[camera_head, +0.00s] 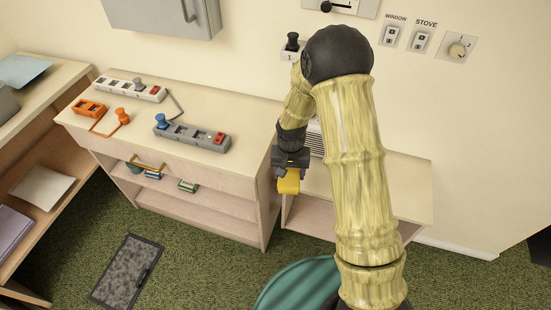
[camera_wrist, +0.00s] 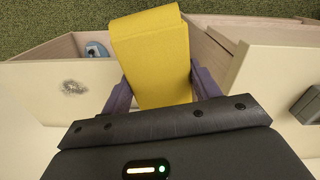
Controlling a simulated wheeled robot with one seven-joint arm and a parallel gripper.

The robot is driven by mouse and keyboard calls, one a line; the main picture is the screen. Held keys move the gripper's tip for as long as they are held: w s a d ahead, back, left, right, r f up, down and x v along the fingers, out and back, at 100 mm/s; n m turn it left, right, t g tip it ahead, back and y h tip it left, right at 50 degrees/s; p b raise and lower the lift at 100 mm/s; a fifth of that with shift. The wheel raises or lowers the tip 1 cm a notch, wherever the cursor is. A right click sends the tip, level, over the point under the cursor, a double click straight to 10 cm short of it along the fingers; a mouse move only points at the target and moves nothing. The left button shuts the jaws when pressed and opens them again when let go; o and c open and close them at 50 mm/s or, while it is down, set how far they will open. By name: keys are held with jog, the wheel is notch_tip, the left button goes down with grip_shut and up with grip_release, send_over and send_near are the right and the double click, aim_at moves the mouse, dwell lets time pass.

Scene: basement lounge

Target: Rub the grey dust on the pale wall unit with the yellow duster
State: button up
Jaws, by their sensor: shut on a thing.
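The pale wall unit (camera_head: 408,190) is the low unit at the right in the head view, partly hidden by my arm. Its pale top (camera_wrist: 35,75) also shows in the wrist view. A grey dust patch (camera_wrist: 73,88) lies on that top, left of the duster; my arm hides it in the head view. My gripper (camera_head: 290,170) is shut on the yellow duster (camera_head: 289,183), near the unit's left end. In the wrist view the duster (camera_wrist: 152,60) sits between the two fingers and appears apart from the dust.
A taller drawer unit (camera_head: 195,105) stands directly left, with power strips (camera_head: 192,132) and an orange plug (camera_head: 122,116) on top. A wall vent (camera_head: 316,143) is behind my gripper. A teal round object (camera_head: 300,287) and a grey floor mat (camera_head: 127,272) are in front.

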jog(key=d+f+n, duration=0.1)
jog(key=d+f, duration=0.7)
jog(key=d, duration=0.2)
jog(key=shift+s, duration=0.3)
jog(key=shift+f, duration=0.1)
